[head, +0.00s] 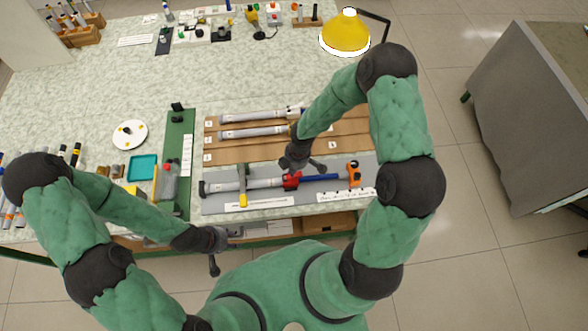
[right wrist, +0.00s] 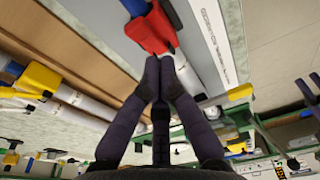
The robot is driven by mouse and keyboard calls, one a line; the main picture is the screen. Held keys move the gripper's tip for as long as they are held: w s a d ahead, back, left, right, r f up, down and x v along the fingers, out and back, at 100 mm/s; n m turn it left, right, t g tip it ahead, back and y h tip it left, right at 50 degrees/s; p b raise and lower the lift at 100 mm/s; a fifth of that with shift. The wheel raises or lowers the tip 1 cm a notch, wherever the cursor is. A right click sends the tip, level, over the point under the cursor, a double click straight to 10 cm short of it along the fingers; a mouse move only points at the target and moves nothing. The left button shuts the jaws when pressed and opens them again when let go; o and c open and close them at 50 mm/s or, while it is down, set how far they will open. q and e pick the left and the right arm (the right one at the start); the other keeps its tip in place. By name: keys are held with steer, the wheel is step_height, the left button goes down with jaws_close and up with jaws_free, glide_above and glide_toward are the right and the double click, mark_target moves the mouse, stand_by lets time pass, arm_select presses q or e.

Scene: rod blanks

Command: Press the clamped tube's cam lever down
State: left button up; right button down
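The clamped tube (head: 263,183) lies on a grey board (head: 218,202), with a grey-white body, a red cam-lever collar (head: 291,181) and a blue section (head: 322,178) toward the right. My right gripper (head: 303,168) is just above the red collar. In the right wrist view the red collar (right wrist: 150,32) is just beyond the fingertips (right wrist: 166,60), which are together with nothing visible between them. I cannot tell whether they touch it. The lever's exact angle is unclear. My left gripper (head: 215,263) hangs near the bench's front edge, away from the tube, its finger opening unclear.
A yellow-tipped clamp (head: 243,190) crosses the tube on the left. An orange block (head: 354,172) is at the blue section's right end. Two other tubes (head: 254,117) lie on a brown rack behind. A green strip with tools (head: 178,150) stands to the left.

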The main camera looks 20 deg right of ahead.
step_height(320, 180, up, 4)
steer(key=shift+w+p, duration=0.1)
steer(key=shift+p, duration=0.95)
steer(key=s+d+r+p, duration=0.1)
steer(key=s+d+r, duration=0.1)
steer(key=d+r, duration=0.2)
steer(key=d, duration=0.3)
steer(key=shift+s+r, duration=0.15)
steer(key=shift+r, duration=0.15)
